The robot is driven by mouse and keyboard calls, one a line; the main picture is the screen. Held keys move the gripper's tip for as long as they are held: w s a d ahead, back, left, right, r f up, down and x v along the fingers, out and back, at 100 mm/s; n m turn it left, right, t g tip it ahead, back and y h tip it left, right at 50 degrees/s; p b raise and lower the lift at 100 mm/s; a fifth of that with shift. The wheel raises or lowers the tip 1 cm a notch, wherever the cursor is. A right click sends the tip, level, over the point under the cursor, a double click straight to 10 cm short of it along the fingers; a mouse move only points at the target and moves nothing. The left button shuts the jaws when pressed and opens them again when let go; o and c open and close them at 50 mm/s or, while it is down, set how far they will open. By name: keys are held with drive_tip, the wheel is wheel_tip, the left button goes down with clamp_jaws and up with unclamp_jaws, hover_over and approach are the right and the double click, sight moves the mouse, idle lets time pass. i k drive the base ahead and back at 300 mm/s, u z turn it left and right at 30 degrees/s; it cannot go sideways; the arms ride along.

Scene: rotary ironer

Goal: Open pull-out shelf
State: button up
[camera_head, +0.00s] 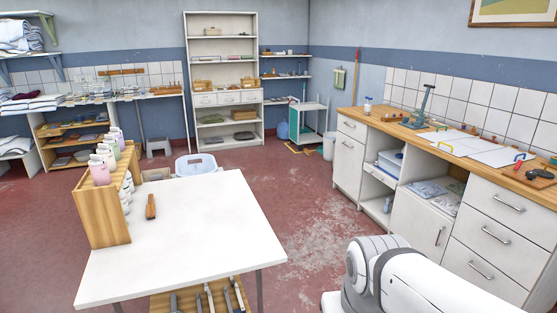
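No part is clearly recognisable as a pull-out shelf. The wooden-topped counter (440,135) on the right has an open niche holding a white-and-blue box (391,162). Just below it is a shallow white front (379,177) with a small handle, which may be the pull-out shelf; it looks flush with the counter. Below are open compartments, one holding folded cloths (428,189). Drawer fronts with bar handles (495,233) stand at the right, all shut. My white arm shows at the bottom right; my gripper is out of view.
A white table (190,235) with a wooden bottle rack (103,210) and a brown-handled tool (151,207) stands at left front. A blue-white basket (196,165) is behind it. Red floor (310,215) is clear between table and counter. A trolley (308,121) stands at the back.

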sight(382, 175)
drive_tip(key=z, duration=0.5)
drive_tip(key=i, duration=1.8)
drive_tip(key=z, duration=0.45)
drive_tip(key=i, duration=2.95)
drive_tip(key=u, duration=0.3)
